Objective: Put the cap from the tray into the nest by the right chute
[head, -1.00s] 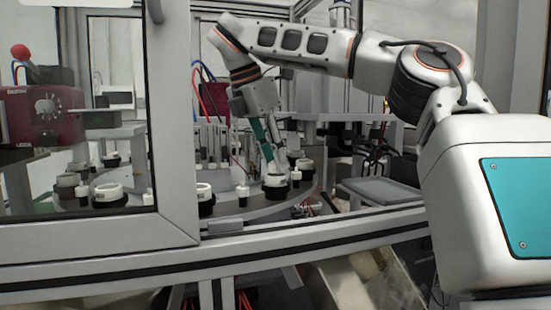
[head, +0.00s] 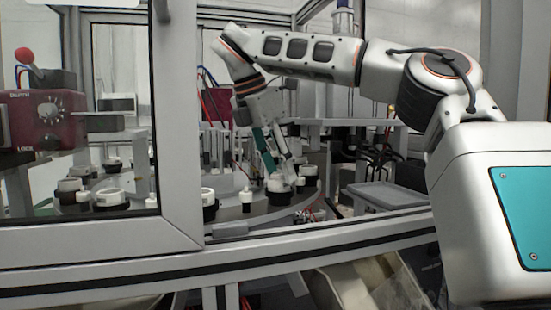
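My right gripper (head: 279,170) reaches into the cell through the open front and points down, a teal finger and a grey finger showing. Its fingertips are at a white cap (head: 277,184) that sits on a dark round nest (head: 276,198) near the right end of the curved table. I cannot tell whether the fingers grip the cap or only stand beside it. A grey tray (head: 384,196) lies to the right, and I see no cap on it. My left gripper is out of view.
Several similar dark nests with white caps stand along the curved table, one at the window post (head: 207,197). A small white peg (head: 246,198) stands left of the gripper. A frame rail (head: 330,238) crosses in front. A pale chute (head: 350,285) is below it.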

